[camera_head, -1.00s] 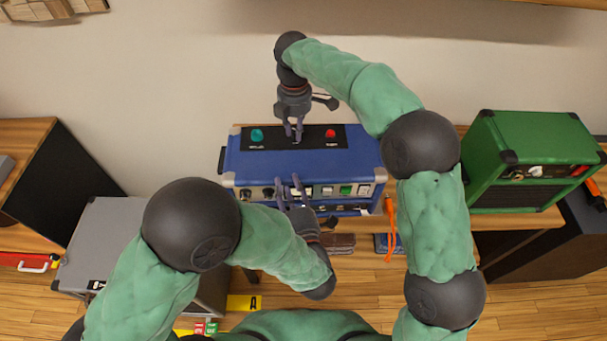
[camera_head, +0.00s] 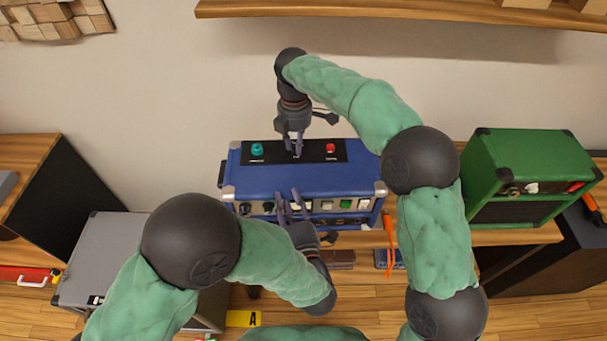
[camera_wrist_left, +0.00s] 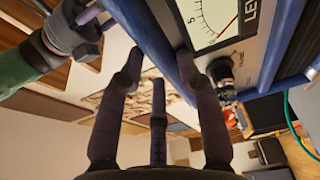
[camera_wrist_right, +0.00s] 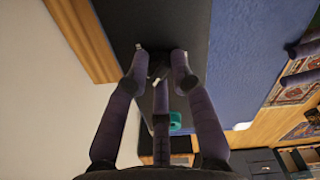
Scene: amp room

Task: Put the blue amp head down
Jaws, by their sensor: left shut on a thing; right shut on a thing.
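The blue amp head (camera_head: 335,180) is level at the wooden desk (camera_head: 520,233), between my two grippers. My right gripper (camera_head: 296,152) is shut on its black top panel, near the middle, beside the teal knob. In the right wrist view the fingers meet on that panel, next to the blue top (camera_wrist_right: 235,50). My left gripper (camera_head: 291,197) is shut on its front upper edge, over the row of knobs and switches. In the left wrist view a level meter (camera_wrist_left: 212,20) sits by the fingers. The amp's underside is hidden, so I cannot tell whether it touches the desk.
A green amp (camera_head: 530,165) stands on the desk to the right. An orange cable (camera_head: 390,240) hangs at the desk's front. A grey case (camera_head: 92,258) stands at the left. A wooden shelf (camera_head: 400,12) is on the wall above.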

